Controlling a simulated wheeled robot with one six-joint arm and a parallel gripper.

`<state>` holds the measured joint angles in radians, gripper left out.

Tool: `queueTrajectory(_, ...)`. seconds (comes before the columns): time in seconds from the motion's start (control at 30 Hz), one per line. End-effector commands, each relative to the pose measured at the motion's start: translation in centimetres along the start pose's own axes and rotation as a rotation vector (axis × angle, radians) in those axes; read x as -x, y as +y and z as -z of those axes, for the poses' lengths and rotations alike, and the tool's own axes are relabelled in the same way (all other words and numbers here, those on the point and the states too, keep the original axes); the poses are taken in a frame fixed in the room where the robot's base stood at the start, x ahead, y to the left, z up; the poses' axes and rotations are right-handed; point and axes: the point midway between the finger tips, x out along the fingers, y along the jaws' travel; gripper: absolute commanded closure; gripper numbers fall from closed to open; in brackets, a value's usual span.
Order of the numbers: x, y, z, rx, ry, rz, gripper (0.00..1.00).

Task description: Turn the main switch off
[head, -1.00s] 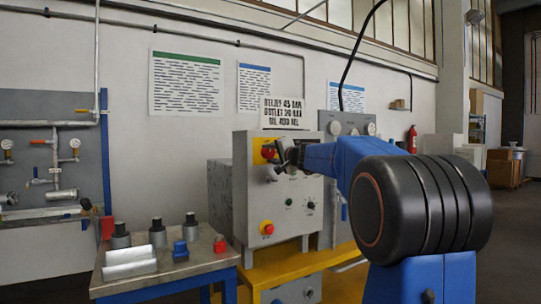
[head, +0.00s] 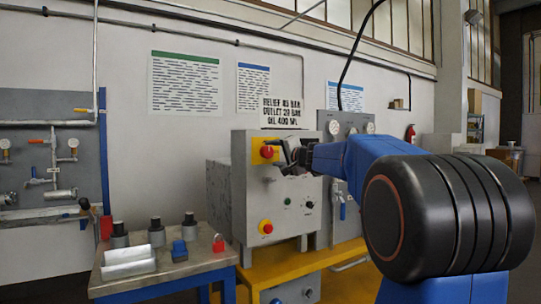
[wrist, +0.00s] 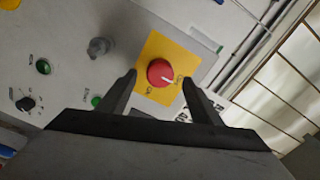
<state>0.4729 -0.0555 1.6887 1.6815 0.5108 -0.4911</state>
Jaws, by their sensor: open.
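The main switch (head: 267,152) is a red round knob on a yellow square plate at the upper left of the grey control cabinet's front. In the wrist view the red knob (wrist: 158,70) shows face-on, with a white pointer mark aimed at the small lettering on its right; the lettering is too small to read. My gripper (head: 282,150) is just right of the switch in the head view. In the wrist view its two fingers (wrist: 159,79) are spread, one on each side of the knob, with gaps to it. Contact is not visible.
The cabinet (head: 255,205) also carries a red button on yellow (head: 265,227), a grey key-like knob (wrist: 99,47), a black dial (wrist: 26,104) and green buttons. A bench (head: 165,270) at the left holds grey cylinders, a blue block and a red padlock (head: 218,243).

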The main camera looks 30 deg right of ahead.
Motion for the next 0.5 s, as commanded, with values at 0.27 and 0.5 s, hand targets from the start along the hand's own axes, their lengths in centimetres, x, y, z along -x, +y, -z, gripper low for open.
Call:
queueTrajectory(0.27, 5.7, 0.0, 0.1, 0.002, 0.003, -0.001, 0.41)
queueTrajectory(0.5, 10.1, 0.0, 0.0, 0.001, 0.003, -0.001, 0.41)
